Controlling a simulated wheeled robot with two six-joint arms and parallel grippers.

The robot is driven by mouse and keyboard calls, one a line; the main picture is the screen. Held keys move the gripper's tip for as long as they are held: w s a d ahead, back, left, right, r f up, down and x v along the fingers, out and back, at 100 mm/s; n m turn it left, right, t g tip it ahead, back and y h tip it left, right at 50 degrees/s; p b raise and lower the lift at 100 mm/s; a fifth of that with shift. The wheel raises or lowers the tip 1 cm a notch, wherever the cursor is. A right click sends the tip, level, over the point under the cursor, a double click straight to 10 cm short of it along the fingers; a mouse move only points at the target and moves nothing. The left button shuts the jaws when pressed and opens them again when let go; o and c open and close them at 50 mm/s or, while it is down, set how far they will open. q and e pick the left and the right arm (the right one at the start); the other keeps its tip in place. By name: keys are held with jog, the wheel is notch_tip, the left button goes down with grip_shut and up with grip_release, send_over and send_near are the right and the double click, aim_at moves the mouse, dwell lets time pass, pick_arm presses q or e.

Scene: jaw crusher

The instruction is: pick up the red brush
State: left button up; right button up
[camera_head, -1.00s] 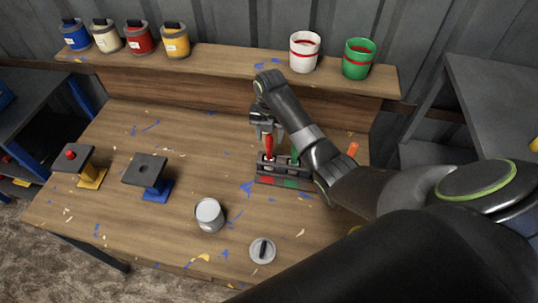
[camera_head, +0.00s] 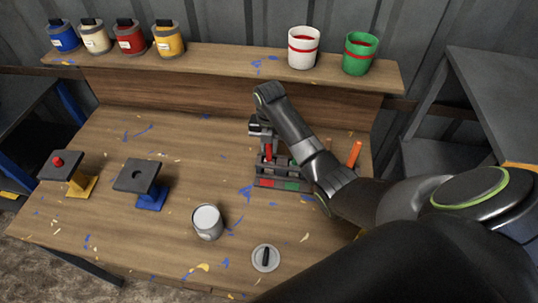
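The red brush (camera_head: 268,152) stands upright in a dark holder (camera_head: 279,184) with a red and a green patch on its front, on the wooden table. My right gripper (camera_head: 263,133) points down at the top of the red handle, very close to it. Its fingers are small and dark here, and I cannot tell whether they touch or close on the handle. A green brush is beside it, mostly hidden by my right arm. My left gripper is not in view.
A grey can (camera_head: 208,222) and a round lid (camera_head: 265,258) are on the table in front. A blue stand (camera_head: 151,199) and a yellow stand (camera_head: 81,185) are at left. An orange handle (camera_head: 354,153) rises right of my arm. Paint cans and buckets line the back shelf (camera_head: 220,61).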

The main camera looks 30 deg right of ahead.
grip_shut()
jog(key=shift+r, duration=0.35)
notch_tip(320, 180, up, 5)
jog(key=shift+r, duration=0.15)
notch_tip(320, 180, up, 2)
jog(key=shift+r+p, duration=0.25)
jog(key=shift+p, duration=0.75)
jog(key=shift+r+p, duration=0.75)
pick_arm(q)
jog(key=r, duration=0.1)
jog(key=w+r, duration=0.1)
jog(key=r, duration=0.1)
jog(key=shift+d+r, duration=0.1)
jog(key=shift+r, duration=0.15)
